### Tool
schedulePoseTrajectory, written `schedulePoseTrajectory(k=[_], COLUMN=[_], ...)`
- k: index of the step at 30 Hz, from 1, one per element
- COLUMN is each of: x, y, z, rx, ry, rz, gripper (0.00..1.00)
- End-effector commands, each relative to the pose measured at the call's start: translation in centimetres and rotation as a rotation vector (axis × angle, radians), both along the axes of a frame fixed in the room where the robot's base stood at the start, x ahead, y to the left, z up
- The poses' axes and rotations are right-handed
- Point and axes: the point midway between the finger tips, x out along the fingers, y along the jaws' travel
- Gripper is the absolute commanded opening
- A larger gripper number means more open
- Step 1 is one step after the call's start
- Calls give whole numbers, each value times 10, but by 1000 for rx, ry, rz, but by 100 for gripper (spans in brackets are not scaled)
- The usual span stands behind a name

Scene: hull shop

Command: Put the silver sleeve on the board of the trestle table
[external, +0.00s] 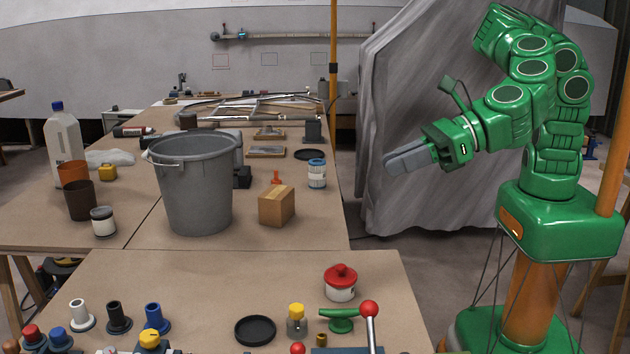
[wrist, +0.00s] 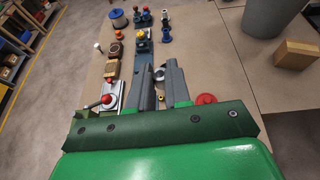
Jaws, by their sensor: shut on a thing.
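My gripper (external: 392,162) is raised at the right, beside the tables and in front of the draped sheet. Its long grey fingers point left. In the wrist view my gripper (wrist: 160,72) is shut on a small greyish piece, which seems to be the silver sleeve; the fingers hide most of it and its outline is unclear.
The nearer bench (external: 215,285) carries a red-lidded pot (external: 340,283), a black dish (external: 255,330) and a red-knobbed lever (external: 369,310). Bare board lies right of the box.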

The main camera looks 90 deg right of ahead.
Motion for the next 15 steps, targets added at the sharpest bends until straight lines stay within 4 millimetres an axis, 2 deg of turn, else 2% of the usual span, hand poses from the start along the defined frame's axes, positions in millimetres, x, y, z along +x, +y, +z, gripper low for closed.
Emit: schedulePoseTrajectory(k=[6,15], x=[-20,-35], y=[13,20], z=[1,1], rx=[0,1], ry=[-1,1], rz=[-44,-85], gripper=[0,0])
